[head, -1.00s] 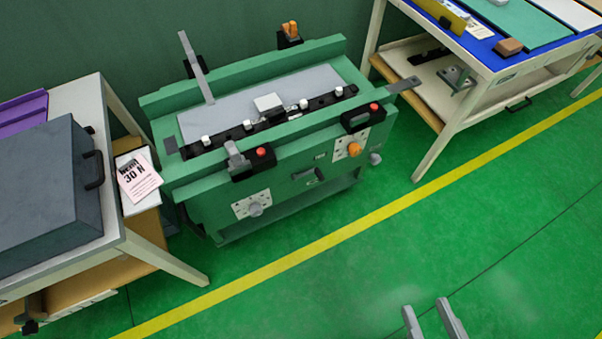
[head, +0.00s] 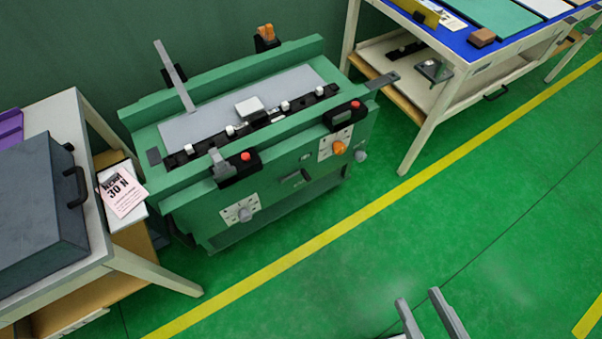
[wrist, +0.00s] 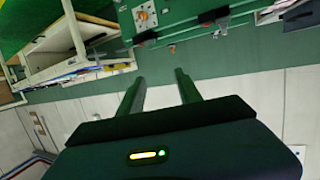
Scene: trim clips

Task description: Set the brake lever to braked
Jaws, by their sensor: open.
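The green machine (head: 290,180) stands against the wall in the head view. A long grey lever (head: 174,75) rises tilted from a black bracket at its back left. A short grey lever (head: 219,162) sits in a black box with a red button at the front left. I cannot read which one is the brake lever. My gripper (head: 419,299) is open and empty, over the floor in front of the machine. Its fingers also show in the wrist view (wrist: 160,80).
An orange toggle (head: 266,36), an orange knob (head: 339,147) and a grey dial (head: 242,213) are on the machine. A bench with a dark case (head: 38,205) stands left, a table (head: 412,140) right. The green floor in front is clear, crossed by a yellow line.

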